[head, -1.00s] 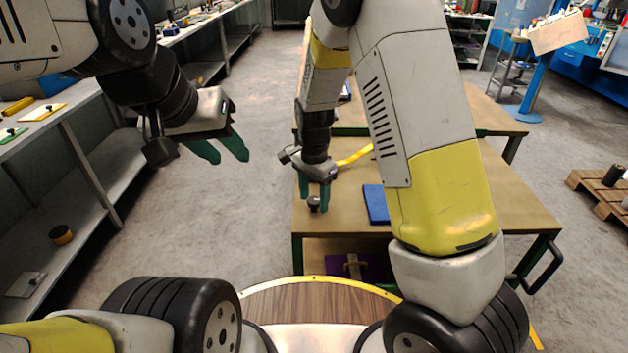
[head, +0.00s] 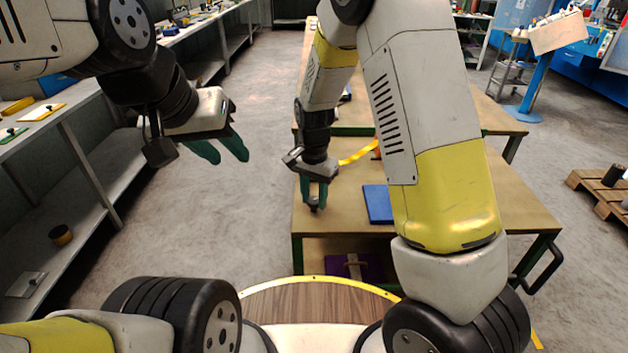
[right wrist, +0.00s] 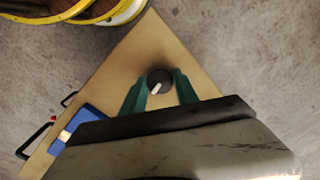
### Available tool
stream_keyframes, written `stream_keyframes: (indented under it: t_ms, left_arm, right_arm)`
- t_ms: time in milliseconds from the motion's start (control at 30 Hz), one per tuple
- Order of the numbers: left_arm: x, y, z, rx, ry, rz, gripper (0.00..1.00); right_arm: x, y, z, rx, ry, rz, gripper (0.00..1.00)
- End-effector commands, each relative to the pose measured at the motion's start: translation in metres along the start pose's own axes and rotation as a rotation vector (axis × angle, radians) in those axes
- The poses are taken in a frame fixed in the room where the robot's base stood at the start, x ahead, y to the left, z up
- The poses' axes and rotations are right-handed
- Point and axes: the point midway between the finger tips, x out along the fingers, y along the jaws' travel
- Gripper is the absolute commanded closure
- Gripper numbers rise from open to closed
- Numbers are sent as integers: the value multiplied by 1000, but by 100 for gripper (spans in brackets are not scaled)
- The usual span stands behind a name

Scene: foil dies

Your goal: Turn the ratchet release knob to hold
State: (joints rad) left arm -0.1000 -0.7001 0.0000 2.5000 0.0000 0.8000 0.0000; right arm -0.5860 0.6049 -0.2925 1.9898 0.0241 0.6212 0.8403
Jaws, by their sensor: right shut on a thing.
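The knob (right wrist: 160,81) is a small round dark knob with a pale pointer line, near the corner of the wooden table (right wrist: 150,45). In the right wrist view it sits between the green fingers of my right gripper (right wrist: 160,84), and the pointer slants to lower left. In the head view my right gripper (head: 314,197) points down over the knob, which is mostly hidden by the fingers, and is shut on it. My left gripper (head: 228,153) hangs empty over the floor at left, its green fingers apart. No hold marking is readable.
A blue flat object (head: 378,204) lies on the table, right of my right gripper. A yellow strip (head: 357,155) lies behind the gripper. A shelf bench (head: 75,140) runs along the left. Clear floor lies between bench and table.

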Motion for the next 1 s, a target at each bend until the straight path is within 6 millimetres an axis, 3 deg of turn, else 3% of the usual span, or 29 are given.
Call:
stream_keyframes:
  t_ms: [1000]
  left_arm:
    - [0, 0, 0, 0, 0, 0, 64]
  right_arm:
    - [-1, 0, -1, -961, 2, -1, 100]
